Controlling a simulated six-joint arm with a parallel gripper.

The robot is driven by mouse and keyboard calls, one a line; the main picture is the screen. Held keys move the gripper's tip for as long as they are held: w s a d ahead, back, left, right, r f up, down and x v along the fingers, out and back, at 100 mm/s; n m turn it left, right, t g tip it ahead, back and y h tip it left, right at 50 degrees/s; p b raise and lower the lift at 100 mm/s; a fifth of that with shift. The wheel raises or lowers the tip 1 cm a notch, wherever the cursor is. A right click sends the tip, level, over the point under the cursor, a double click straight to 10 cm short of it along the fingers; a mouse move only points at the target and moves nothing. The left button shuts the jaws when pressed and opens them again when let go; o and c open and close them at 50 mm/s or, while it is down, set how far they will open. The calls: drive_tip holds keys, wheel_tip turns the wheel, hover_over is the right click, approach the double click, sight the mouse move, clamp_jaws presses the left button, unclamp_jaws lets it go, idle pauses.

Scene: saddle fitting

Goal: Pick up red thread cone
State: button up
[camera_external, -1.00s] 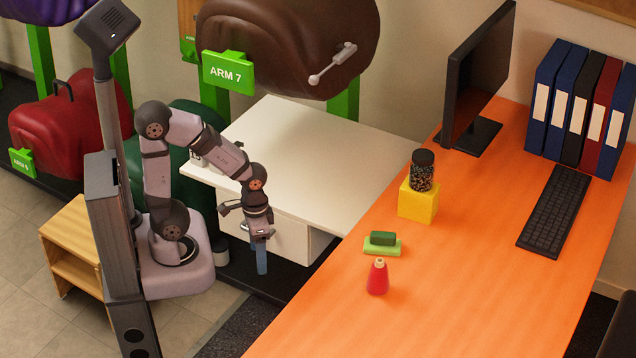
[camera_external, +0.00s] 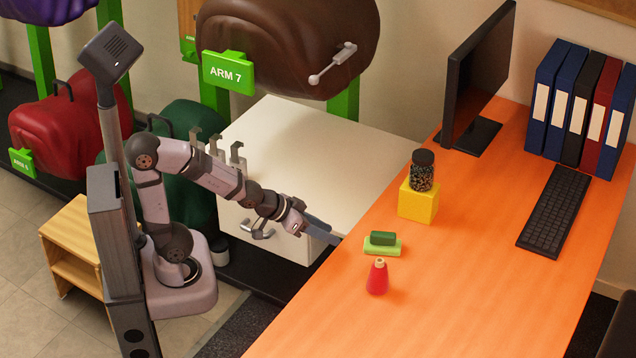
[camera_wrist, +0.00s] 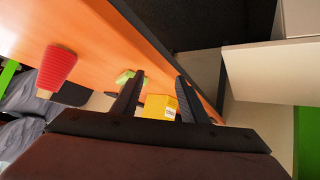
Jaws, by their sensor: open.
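The red thread cone (camera_external: 377,278) stands upright near the left edge of the orange desk, with a pale tip on top. In the wrist view the red cone (camera_wrist: 57,68) is at the left, outside the jaws. My gripper (camera_external: 338,240) is at the desk's left edge, to the upper left of the cone and apart from it. In the wrist view my gripper's two dark fingers (camera_wrist: 157,88) are spread with nothing held between them.
A green block on a light green base (camera_external: 382,244) sits just behind the cone. A yellow box (camera_external: 417,203) carries a dark jar (camera_external: 422,170). A monitor (camera_external: 480,80), keyboard (camera_external: 555,210) and binders stand farther back. The desk's front area (camera_external: 440,310) is clear.

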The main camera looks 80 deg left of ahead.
sight(379, 275)
drive_tip(key=w+d+m+t+h+b, duration=0.1)
drive_tip(key=d, duration=0.1)
drive_tip(key=w+d+m+t+h+b, duration=0.1)
drive_tip(key=d, duration=0.2)
drive_tip(key=w+d+m+t+b, duration=0.1)
drive_tip(key=d+b, duration=0.1)
drive_tip(key=shift+d+r+h, duration=0.2)
drive_tip(key=shift+d+h, duration=0.2)
drive_tip(key=d+r+m+t+h+b, duration=0.3)
drive_tip(key=d+r+m+h, duration=0.1)
drive_tip(key=d, duration=0.6)
drive_tip(key=shift+w+r+h, duration=0.4)
drive_tip(key=shift+r+h, duration=0.2)
drive_tip(key=shift+r, duration=0.3)
drive_tip(key=shift+w+d+r+p, duration=0.1)
drive_tip(key=shift+w+p, duration=0.05)
drive_tip(key=shift+p, duration=0.55)
drive_tip(key=p, duration=0.4)
drive_tip(key=shift+w+d, duration=0.2)
drive_tip(key=shift+w, duration=0.2)
drive_tip(key=shift+w+p, duration=0.1)
drive_tip(key=shift+p, duration=1.05)
